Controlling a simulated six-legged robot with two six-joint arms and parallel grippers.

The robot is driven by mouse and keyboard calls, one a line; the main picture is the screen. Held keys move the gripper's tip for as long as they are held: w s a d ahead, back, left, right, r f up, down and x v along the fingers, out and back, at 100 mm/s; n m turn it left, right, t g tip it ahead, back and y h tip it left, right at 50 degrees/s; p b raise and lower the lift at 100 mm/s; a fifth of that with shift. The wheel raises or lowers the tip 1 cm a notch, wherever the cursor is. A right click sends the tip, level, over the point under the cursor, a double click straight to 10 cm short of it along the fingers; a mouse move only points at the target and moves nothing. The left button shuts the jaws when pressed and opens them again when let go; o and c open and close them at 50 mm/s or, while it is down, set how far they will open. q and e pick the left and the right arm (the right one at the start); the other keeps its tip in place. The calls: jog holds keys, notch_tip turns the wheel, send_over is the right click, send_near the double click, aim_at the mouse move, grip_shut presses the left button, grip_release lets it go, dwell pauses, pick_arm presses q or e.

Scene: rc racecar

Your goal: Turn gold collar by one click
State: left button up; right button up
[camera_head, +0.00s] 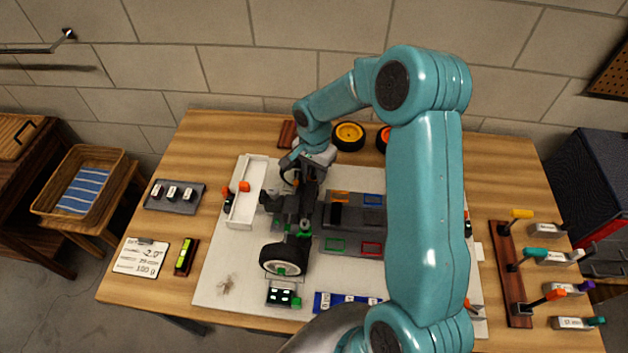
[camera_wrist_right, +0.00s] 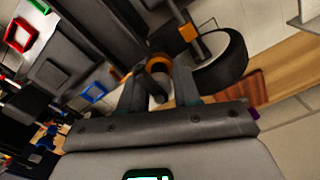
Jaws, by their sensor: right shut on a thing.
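The gold collar (camera_wrist_right: 159,64) shows as a small orange-gold ring between my right gripper's fingers in the right wrist view. My right gripper (camera_wrist_right: 158,82) is shut on it, with one finger on each side. In the head view my right gripper (camera_head: 299,180) is low over the left end of the dark racecar chassis (camera_head: 350,243), and my wrist and the gripper hide the collar there. A black-tyred wheel (camera_wrist_right: 222,62) is beside the fingers in the wrist view. My left gripper is not in view.
A white tray (camera_head: 246,205) stands left of the chassis. A front wheel (camera_head: 282,260) is at its lower left. Loose wheels (camera_head: 348,135) with yellow and orange rims lie behind. A tool rack (camera_head: 511,275) stands at the right.

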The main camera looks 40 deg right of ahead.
jog(key=shift+f+m+b, duration=0.25)
jog(key=shift+m+b, duration=0.15)
jog(key=shift+r, duration=0.2)
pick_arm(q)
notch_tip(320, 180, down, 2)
pick_arm(e)
jog(key=shift+m, duration=0.3)
jog(key=o, duration=1.1)
jog(key=shift+r, duration=0.1)
jog(key=shift+c, duration=0.2)
